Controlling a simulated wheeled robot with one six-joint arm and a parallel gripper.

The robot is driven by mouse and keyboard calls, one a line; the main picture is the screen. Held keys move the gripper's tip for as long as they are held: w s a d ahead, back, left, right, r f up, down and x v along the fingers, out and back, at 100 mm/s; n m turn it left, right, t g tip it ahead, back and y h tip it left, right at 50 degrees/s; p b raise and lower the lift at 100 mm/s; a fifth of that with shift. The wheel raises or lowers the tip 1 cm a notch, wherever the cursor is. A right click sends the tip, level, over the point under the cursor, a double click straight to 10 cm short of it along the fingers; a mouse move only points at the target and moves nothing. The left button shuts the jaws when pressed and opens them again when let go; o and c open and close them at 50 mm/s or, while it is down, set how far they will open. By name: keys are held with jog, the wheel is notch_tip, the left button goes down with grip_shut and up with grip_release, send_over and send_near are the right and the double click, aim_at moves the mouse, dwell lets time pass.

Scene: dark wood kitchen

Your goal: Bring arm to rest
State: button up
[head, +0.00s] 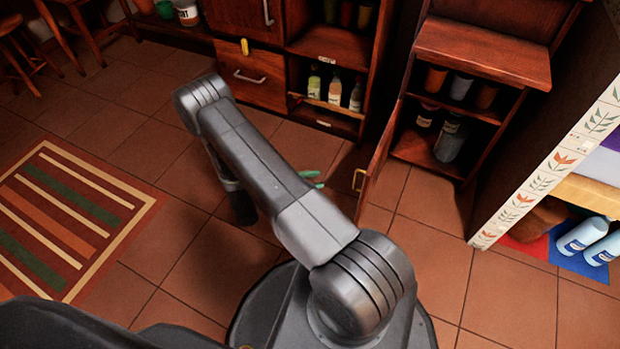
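My grey arm is folded across the middle of the head view, over the tiled floor. My gripper (314,180) is mostly hidden behind the arm's thick link. Only small green parts of it show past the link's right side, near the open cabinet door. How far apart its fingers are is hidden, and I see nothing held in it.
A cabinet door (376,171) stands open just right of my arm. Shelves with bottles (335,92) and jars (461,86) are behind it. A patterned white-edged shelf unit (560,160) is at right. A striped rug (118,194) lies at left. Tiled floor between is clear.

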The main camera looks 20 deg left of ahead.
jog(key=shift+s+a, duration=0.2)
jog(key=shift+a, duration=0.1)
dwell(0.4)
jog(key=b+x, duration=0.3)
jog(key=x, duration=1)
jog(key=shift+d, duration=0.35)
jog(key=shift+w+r, duration=0.1)
jog(key=shift+w, duration=0.05)
